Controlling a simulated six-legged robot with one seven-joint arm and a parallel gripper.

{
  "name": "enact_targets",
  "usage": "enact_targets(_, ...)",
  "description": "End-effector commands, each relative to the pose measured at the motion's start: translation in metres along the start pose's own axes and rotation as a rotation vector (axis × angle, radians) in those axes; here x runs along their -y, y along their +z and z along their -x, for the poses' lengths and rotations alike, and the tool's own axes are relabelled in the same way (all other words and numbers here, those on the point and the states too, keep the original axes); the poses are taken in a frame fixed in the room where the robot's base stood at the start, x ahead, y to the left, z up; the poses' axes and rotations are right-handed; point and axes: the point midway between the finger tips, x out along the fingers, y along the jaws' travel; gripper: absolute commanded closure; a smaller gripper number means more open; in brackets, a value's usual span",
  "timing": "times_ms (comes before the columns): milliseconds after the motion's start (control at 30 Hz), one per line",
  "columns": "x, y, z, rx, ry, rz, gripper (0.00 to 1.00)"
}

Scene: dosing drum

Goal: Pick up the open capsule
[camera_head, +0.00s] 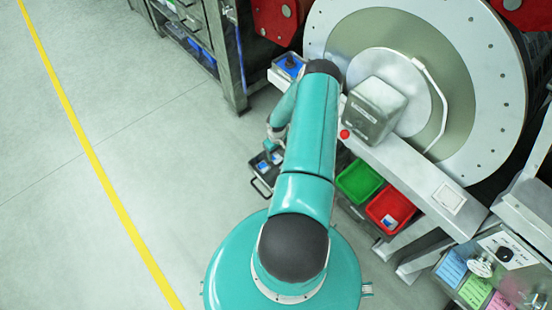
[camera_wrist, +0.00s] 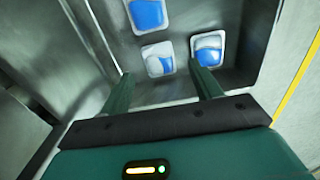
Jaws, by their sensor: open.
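Three small white capsules with blue in them lie in a grey metal tray (camera_wrist: 240,75) in the wrist view. One capsule (camera_wrist: 148,14) is at the top, one capsule (camera_wrist: 158,59) is at the middle, and one capsule (camera_wrist: 208,48) is at the right. The right one shows a pale area across its blue; I cannot tell for sure which is open. My gripper (camera_wrist: 160,68) is open over the tray, its fingers on either side of the middle capsule, the right fingertip close to the right capsule. No capsule is visibly gripped. In the head view my arm partly hides the tray (camera_head: 257,188).
A large round drum (camera_head: 480,70) on a pale frame stands at the upper right. A green bin (camera_head: 359,181) and a red bin (camera_head: 391,208) sit beneath its frame. A metal shelf rack (camera_head: 232,60) stands behind. The floor left of the tray is clear, with a yellow line (camera_head: 100,175).

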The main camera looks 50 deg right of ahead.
Motion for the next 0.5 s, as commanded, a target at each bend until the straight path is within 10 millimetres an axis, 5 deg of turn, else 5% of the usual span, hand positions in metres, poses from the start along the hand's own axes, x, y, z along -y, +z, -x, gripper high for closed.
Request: enact_targets(500, -0.003, -0.003, -0.05, 0.0, 0.0, -0.001, 0.36)
